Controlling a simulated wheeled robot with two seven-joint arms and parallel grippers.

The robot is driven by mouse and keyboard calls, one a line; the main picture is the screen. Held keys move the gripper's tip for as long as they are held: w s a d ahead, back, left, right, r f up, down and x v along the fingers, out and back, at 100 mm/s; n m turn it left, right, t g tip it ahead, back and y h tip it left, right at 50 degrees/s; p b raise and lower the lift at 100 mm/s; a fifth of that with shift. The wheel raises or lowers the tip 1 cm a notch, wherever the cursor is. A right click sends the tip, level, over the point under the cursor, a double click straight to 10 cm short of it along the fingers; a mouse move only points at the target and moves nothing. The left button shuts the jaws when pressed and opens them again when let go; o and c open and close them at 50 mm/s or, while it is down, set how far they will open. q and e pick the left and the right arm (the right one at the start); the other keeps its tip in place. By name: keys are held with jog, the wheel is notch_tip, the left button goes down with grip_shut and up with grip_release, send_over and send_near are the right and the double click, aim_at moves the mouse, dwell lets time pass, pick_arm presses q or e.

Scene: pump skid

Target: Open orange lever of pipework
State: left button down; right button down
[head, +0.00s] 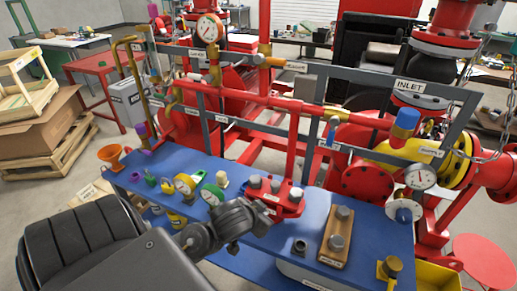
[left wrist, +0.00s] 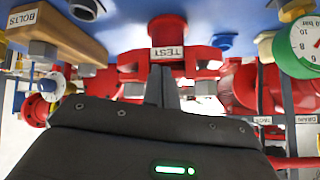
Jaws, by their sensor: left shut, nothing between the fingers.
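The pipework (head: 300,104) is a red pipe run with grey framing behind the blue bench. My left gripper (head: 262,216) is over the blue bench, beside a red block with grey bolts (head: 275,196), well apart from the amber handle. In the left wrist view its fingers (left wrist: 161,88) are shut and empty, in front of the red block's TEST label (left wrist: 167,53). My right gripper is not in view.
A blue-capped valve (head: 404,124) stands at the right. A red table (head: 92,64) and a pallet with boxes (head: 55,150) are at the left, with bare floor between.

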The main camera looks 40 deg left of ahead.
pick_arm(q)
jog(key=w+a+r+n+t+y, duration=0.1)
jog(key=w+a+r+t, duration=0.1)
jog(key=r, duration=0.9)
jog(key=w+a+r+n+t+y, duration=0.1)
jog(key=w+a+r+t, duration=0.2)
jog(key=r, duration=0.8)
jog(key=w+a+r+n+t+y, duration=0.1)
jog(key=w+a+r, duration=0.4)
jog(key=r, duration=0.6)
jog(key=shift+a+n+t+y, duration=0.4)
jog(key=shift+a+n+t, duration=0.1)
jog(key=shift+t, duration=0.6)
